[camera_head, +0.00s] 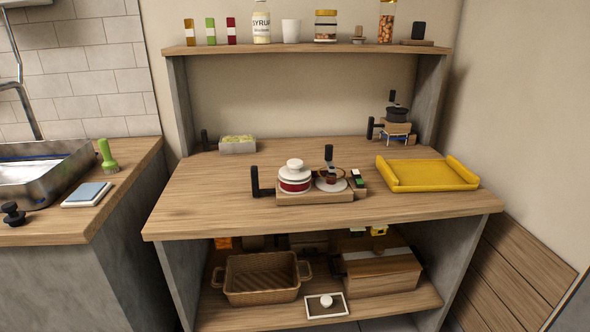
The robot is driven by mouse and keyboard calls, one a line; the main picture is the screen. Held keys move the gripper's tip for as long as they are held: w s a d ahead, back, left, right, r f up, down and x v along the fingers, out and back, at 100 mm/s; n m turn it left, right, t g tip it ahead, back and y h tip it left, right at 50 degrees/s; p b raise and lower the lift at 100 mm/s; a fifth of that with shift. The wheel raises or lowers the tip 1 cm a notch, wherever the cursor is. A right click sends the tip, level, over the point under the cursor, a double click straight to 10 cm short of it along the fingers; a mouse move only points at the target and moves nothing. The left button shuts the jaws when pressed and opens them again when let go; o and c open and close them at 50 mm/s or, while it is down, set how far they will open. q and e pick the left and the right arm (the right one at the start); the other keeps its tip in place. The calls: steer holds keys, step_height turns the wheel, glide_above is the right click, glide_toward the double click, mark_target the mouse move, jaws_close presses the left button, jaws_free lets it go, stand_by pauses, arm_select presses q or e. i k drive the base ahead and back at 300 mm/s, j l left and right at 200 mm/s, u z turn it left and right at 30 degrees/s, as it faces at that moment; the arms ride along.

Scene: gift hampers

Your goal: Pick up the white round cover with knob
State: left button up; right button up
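The white round cover with a knob (294,167) sits on top of a red and white round pot (295,185) on the middle of the wooden table. The pot stands on the left part of a small wooden tray (315,198) with a black upright handle at its left end. Beside the cover on the right is a small round white dish (331,185) with a dark upright piece behind it. Neither of my grippers is in view.
A yellow tray (427,174) lies right of the wooden tray. A wicker basket (262,281) is on the lower shelf. The table's left and front are clear.

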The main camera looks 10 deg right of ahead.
mark_target(294, 171)
steer(key=i+z, duration=0.4)
steer(key=i, duration=0.5)
